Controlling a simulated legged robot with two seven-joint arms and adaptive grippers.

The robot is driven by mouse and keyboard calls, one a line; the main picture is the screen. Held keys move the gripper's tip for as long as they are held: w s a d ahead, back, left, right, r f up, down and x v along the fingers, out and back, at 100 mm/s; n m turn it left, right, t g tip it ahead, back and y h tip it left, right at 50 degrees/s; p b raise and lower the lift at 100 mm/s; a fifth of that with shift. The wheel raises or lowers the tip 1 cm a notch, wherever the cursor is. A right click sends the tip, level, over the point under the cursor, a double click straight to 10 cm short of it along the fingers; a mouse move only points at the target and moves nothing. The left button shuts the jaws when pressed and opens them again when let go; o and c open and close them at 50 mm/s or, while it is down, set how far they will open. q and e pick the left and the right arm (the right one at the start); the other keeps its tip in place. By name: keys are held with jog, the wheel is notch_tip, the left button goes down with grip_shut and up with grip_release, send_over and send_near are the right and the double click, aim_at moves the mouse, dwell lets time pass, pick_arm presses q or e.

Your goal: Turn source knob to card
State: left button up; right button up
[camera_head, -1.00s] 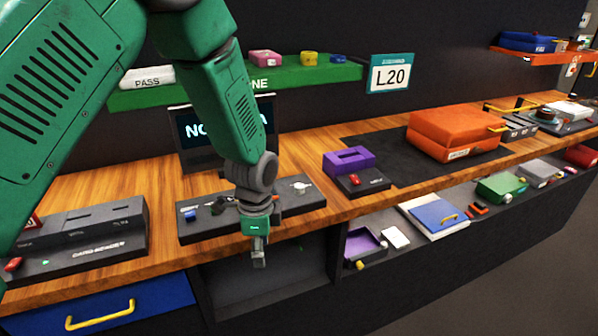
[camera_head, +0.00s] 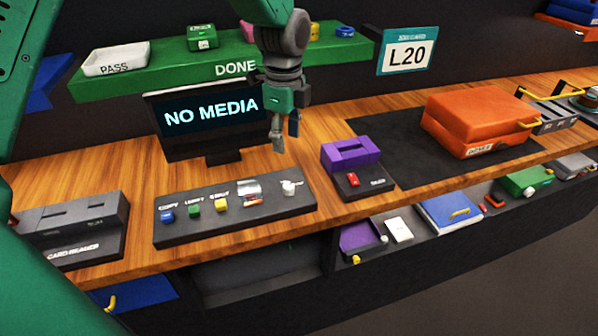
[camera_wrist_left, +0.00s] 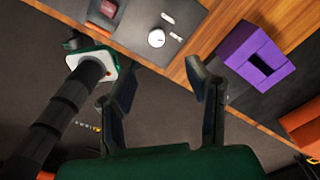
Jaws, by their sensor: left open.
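A dark control panel (camera_head: 240,215) lies on the wooden bench, with a row of small coloured buttons and a white knob (camera_head: 290,187) near its right end. In the left wrist view the knob (camera_wrist_left: 156,38) is a small white round dial with two pale labels beside it. My left gripper (camera_head: 284,135) hangs above and behind the knob in the head view, open, empty and apart from it. In the left wrist view its two fingers (camera_wrist_left: 165,65) are spread just below the knob. The labels are too small to read. My right gripper is not visible.
A screen (camera_head: 205,115) reading NO MEDIA stands behind the panel. A purple block (camera_head: 350,153) on a dark base is close on the right, with an orange case (camera_head: 475,125) beyond. A card reader (camera_head: 75,228) stands at left. The green shelf (camera_head: 180,68) is above.

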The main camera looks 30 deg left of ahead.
aim_at(289, 186)
pick_arm(q)
jog(key=f, duration=1.3)
jog(key=shift+s+d+f+p, duration=0.1)
jog(key=shift+s+f+p, duration=0.05)
jog(key=shift+s+p, duration=0.25)
jog(key=shift+w+d, duration=0.1)
jog(key=shift+d, duration=0.1)
grip_shut()
